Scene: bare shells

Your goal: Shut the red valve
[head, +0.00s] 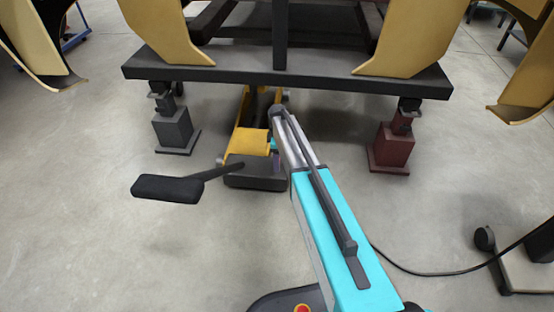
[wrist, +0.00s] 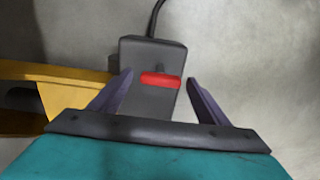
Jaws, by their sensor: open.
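The red valve (wrist: 161,80) is a short red bar lying crosswise on a dark grey block (wrist: 150,60) in the wrist view. My gripper (wrist: 159,77) is open, with one purple finger on each side of the red bar. Small gaps show between the fingertips and the bar's ends; I cannot tell the height between them. In the head view my gripper (head: 277,160) is mostly hidden by my arm, beside the yellow jack (head: 248,143). The valve cannot be seen there.
A black pedal (head: 168,188) on a lever sticks out left of the jack. A dark frame (head: 330,84) spans above it, on a grey stand (head: 175,130) and a red stand (head: 392,148). A cable (head: 430,272) lies at the right. Open floor lies at the left.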

